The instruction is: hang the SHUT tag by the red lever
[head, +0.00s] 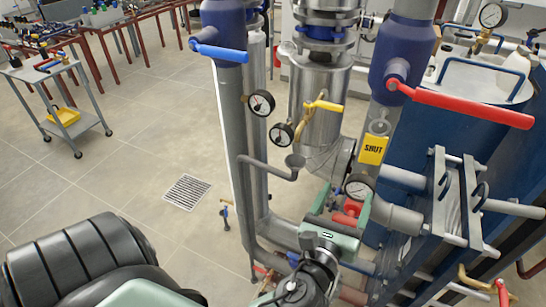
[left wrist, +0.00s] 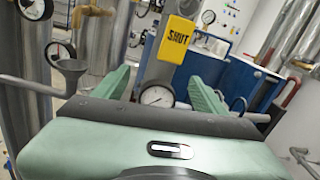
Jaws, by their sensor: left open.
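The yellow SHUT tag (head: 372,150) hangs upright against the grey vertical pipe, just below the red lever (head: 460,103). A small grey piece shows at the tag's top; how it is attached is unclear. The red lever points right from a blue valve body (head: 400,50). My left gripper (head: 346,192) is open and empty, below the tag and apart from it. In the left wrist view the tag (left wrist: 178,40) stands above and beyond the two green fingers (left wrist: 160,82), with a gauge (left wrist: 157,96) showing between them. My right gripper is not in view.
A blue lever (head: 220,52) and a yellow lever (head: 323,105) sit on the pipes to the left. Gauges (head: 261,103) stick out there, and a funnel (head: 295,161) is below. Blue tanks and plate-exchanger bars (head: 455,190) crowd the right. The floor at left is open, with a trolley (head: 95,115).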

